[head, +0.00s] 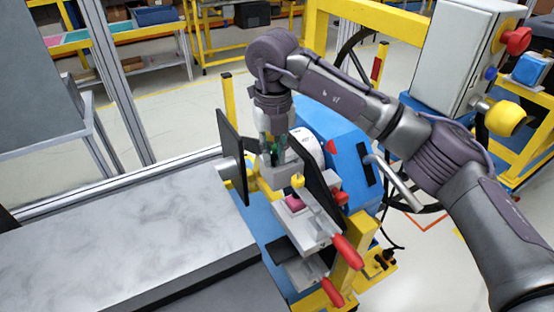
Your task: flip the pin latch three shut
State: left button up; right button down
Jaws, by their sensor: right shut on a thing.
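A fixture with a blue body (345,150), two dark upright plates and several latch parts stands in the middle. My right gripper (273,152) comes down from above between the dark plates. It is shut on a small part of the fixture, mostly hidden by the fingers. I cannot tell which latch is pin latch three or how far it is turned. A yellow knob (298,181) sits just right of and below the gripper. Red handles (348,251) and (333,291) stick out at the lower right. My left gripper is not in view.
The left dark plate (232,155) and the right dark plate (316,185) stand close to the gripper. A grey worktop (110,235) lies to the left. A grey cabinet (460,55) with a red knob (516,41) stands at upper right.

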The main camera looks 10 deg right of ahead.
aim_at(274, 155)
jog(key=c, duration=1.1)
grip_release()
jog(key=shift+w, duration=0.1)
notch_tip(274, 155, up, 12)
